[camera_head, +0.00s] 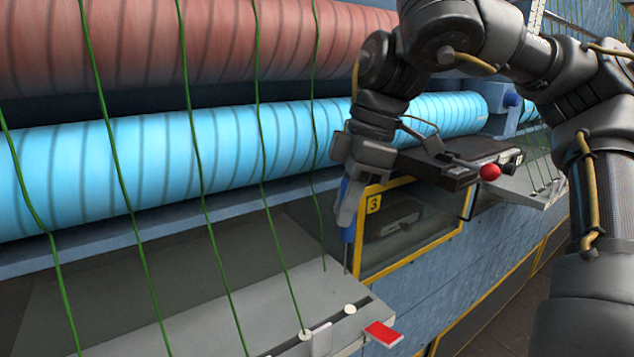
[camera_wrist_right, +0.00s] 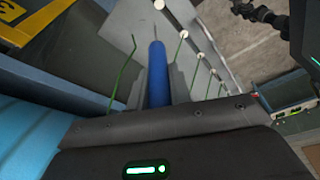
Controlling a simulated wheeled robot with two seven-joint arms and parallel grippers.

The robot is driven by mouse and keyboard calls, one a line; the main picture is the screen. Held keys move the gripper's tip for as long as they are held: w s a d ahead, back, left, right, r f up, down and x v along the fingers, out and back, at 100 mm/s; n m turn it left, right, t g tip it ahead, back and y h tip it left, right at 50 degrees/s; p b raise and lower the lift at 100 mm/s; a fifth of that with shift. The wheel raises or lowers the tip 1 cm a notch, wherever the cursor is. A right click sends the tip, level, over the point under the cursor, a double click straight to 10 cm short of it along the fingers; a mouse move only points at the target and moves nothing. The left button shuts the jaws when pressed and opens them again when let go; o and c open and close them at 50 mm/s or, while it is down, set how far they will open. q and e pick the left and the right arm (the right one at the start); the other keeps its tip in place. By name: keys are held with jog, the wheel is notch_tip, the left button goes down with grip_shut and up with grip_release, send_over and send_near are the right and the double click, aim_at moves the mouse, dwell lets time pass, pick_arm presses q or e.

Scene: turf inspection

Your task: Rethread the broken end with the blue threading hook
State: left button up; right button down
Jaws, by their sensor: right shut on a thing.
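My right gripper (camera_head: 349,205) is shut on the blue threading hook (camera_head: 348,236), which points down with its thin metal tip over the grey plate. In the right wrist view the blue handle (camera_wrist_right: 157,75) lies between the fingers, with the thin tip beyond it. The broken end (camera_head: 320,225) is a green thread hanging just left of the hook; its loose lower end stops above the plate. It also shows left of the hook in the wrist view (camera_wrist_right: 124,70). Hook and thread look apart. A white eyelet (camera_head: 349,309) sits below the hook tip. A dark arm-like part (camera_wrist_right: 262,14) may be my left arm.
Several green threads run down left of the hook, one to another eyelet (camera_head: 305,335). A red tag (camera_head: 383,333) sits at the plate's edge. A light-blue roller (camera_head: 240,150) lies behind. A yellow-framed window (camera_head: 410,225) marked 3 stands close right of the gripper.

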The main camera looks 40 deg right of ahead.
aim_at(353, 238)
jog(key=shift+w+r, duration=0.1)
jog(key=shift+w, duration=0.05)
jog(key=shift+s, duration=0.2)
pick_arm(q)
jog(key=s, duration=0.5)
pick_arm(e)
jog(key=f+b, duration=0.1)
jog(key=s+f+b, duration=0.1)
jog(key=f+b, duration=0.2)
jog(key=f, duration=0.1)
jog(key=shift+s+f+b, duration=0.2)
jog(key=shift+s+b, duration=0.1)
jog(key=shift+s, duration=0.05)
pick_arm(q)
jog(key=shift+w+f, duration=0.5)
jog(key=shift+f, duration=0.25)
jog(key=shift+w+f, duration=0.5)
jog(key=shift+f, duration=0.3)
jog(key=shift+w+f, duration=0.5)
jog(key=shift+f, duration=0.25)
pick_arm(e)
jog(key=shift+s, duration=0.15)
